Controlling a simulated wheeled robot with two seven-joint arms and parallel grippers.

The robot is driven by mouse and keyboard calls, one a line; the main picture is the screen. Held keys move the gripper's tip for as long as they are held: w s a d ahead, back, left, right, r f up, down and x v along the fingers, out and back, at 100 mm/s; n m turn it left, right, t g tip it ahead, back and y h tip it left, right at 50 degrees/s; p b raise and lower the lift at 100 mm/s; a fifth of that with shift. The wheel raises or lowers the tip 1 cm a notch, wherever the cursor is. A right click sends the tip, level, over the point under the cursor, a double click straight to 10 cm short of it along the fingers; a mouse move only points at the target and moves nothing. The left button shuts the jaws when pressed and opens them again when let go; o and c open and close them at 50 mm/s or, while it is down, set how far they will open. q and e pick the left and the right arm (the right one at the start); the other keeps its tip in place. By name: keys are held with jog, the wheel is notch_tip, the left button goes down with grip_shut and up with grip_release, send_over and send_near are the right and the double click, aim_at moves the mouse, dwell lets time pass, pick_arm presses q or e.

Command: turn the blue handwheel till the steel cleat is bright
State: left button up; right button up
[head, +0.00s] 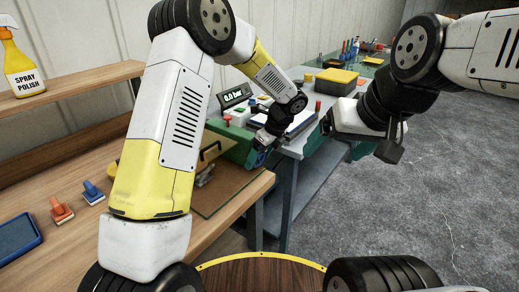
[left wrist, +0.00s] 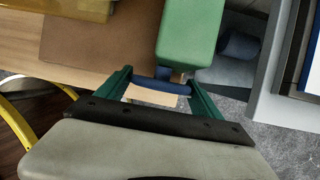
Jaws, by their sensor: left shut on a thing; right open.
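My left gripper (head: 261,149) reaches the right end of a green block (head: 232,146) on the wooden bench. In the left wrist view its green fingers (left wrist: 160,92) are shut on the blue handwheel (left wrist: 160,86), seen nearly edge-on beside the green block (left wrist: 190,35). In the head view the wheel is mostly hidden by my gripper. A small grey metal piece (head: 205,177), perhaps the steel cleat, lies on the brown board; its brightness is hard to judge. My right gripper (head: 341,136) is open and empty, right of the grey table.
A display (head: 236,95) reads 0.0 bar. A spray polish bottle (head: 20,68) stands on the shelf. The floor at right is clear.

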pick_arm(q)
jog(key=shift+n+t+h, duration=0.3)
jog(key=shift+t+h, duration=0.7)
jog(key=shift+t, duration=0.2)
jog(key=shift+n+t+h, duration=0.3)
jog(key=shift+t+h, duration=0.3)
jog(key=shift+t, duration=0.8)
jog(key=o, duration=1.1)
jog(key=shift+v, duration=3.85)
jog(key=shift+a, duration=0.1)
